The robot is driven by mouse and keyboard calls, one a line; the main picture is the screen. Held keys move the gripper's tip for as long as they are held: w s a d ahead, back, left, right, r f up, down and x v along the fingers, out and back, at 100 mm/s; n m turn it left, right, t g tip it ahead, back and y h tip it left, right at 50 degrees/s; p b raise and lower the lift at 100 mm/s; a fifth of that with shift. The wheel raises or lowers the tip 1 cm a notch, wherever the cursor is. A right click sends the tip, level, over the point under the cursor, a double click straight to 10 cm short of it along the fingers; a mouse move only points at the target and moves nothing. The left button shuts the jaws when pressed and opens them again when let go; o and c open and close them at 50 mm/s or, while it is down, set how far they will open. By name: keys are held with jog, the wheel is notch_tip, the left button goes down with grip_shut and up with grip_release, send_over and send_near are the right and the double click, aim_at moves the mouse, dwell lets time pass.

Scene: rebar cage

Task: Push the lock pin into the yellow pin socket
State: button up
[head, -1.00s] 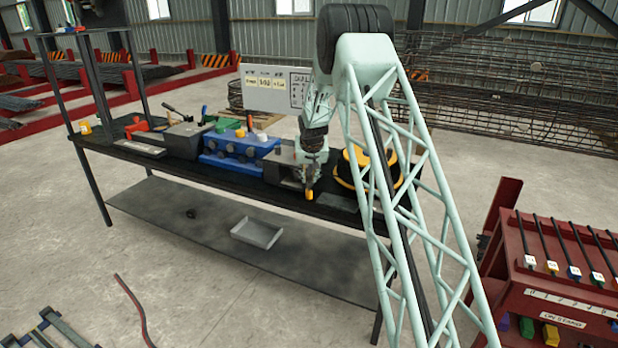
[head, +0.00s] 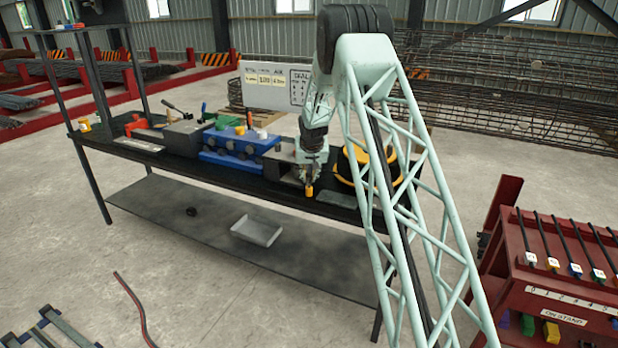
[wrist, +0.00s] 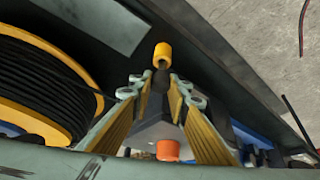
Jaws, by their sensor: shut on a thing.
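My gripper (head: 311,177) is low over the front edge of the black bench, in front of a grey block. In the wrist view my gripper (wrist: 158,86) has its two yellow-padded fingers closed around a dark narrow piece, which looks like the lock pin (wrist: 159,79). Just beyond the fingertips is a short yellow cylinder, which looks like the yellow pin socket (wrist: 162,54); it also shows below my gripper in the head view (head: 309,191). The dark piece lines up with its near end. I cannot tell whether it is inside. The fingers hide most of the pin.
A black-and-yellow cable reel (wrist: 45,80) stands close beside my gripper. An orange knob (wrist: 168,150) shows between the fingers in the wrist view. A blue block (head: 238,146) is left on the bench (head: 345,213). A red rod rack (head: 560,270) stands at the right.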

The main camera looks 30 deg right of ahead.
jog(key=shift+f+b, duration=0.55)
jog(key=shift+f, duration=0.25)
jog(key=o, duration=1)
jog(key=shift+v, duration=6)
jog(key=shift+s+r, duration=0.1)
